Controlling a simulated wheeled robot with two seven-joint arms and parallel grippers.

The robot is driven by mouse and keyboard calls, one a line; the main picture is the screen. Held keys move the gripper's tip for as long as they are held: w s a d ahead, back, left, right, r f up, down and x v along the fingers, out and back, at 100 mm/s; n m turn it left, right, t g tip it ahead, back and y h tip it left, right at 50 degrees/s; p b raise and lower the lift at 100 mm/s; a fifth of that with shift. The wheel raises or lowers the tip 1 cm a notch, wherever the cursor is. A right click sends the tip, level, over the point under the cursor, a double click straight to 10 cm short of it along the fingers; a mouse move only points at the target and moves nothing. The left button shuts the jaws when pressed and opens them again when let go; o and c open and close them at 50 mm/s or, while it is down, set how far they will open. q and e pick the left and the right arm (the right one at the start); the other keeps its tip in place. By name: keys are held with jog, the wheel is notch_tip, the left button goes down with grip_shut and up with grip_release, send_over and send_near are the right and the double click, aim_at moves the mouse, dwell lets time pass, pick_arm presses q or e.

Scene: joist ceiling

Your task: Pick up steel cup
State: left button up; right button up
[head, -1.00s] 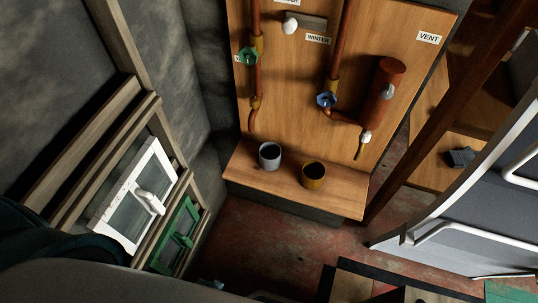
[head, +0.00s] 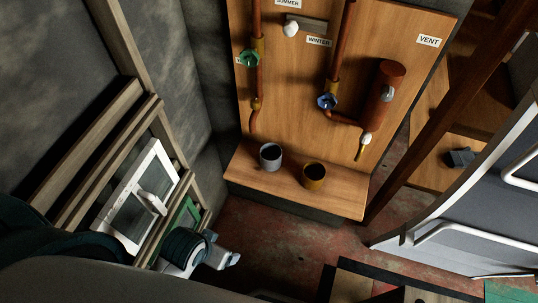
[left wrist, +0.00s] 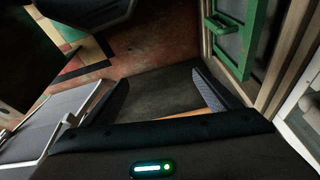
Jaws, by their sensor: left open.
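The steel cup (head: 270,156) is the grey cup standing upright on the wooden ledge, left of a brass-coloured cup (head: 314,176). My left gripper (head: 230,258) is low in the head view, below and left of the ledge, well apart from both cups. In the left wrist view the left gripper (left wrist: 165,88) has its two fingers spread with nothing between them. Neither cup can be made out in that view. My right gripper is not in view.
The wooden ledge (head: 245,178) juts from a panel with pipes, a green valve (head: 248,57) and a blue valve (head: 327,101). A white-framed window (head: 130,205) and a green frame (left wrist: 238,38) are close to my left arm. A grey panelled structure (head: 470,210) stands at right.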

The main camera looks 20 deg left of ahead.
aim_at(273, 154)
pick_arm(q)
notch_tip(273, 154, up, 5)
jog(key=a, duration=0.1)
jog(key=w+d+n, duration=0.2)
jog(key=w+d, duration=0.1)
jog(key=w, duration=0.5)
jog(key=w+d+n, duration=0.1)
jog(key=w+d, duration=0.2)
jog(key=w, duration=0.5)
jog(key=w+d+r+n+y, duration=0.1)
jog(key=w+r+n, duration=0.1)
jog(key=w, duration=0.5)
jog(key=w+d+r+n+y, duration=0.1)
jog(key=w+r, duration=0.3)
jog(key=w, duration=0.4)
jog(key=shift+w+d+n+t, duration=0.3)
jog(key=shift+d+n, duration=0.3)
jog(key=shift+n, duration=0.1)
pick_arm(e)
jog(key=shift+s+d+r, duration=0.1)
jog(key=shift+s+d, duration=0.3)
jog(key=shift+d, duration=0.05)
pick_arm(q)
jog(key=shift+w, duration=0.15)
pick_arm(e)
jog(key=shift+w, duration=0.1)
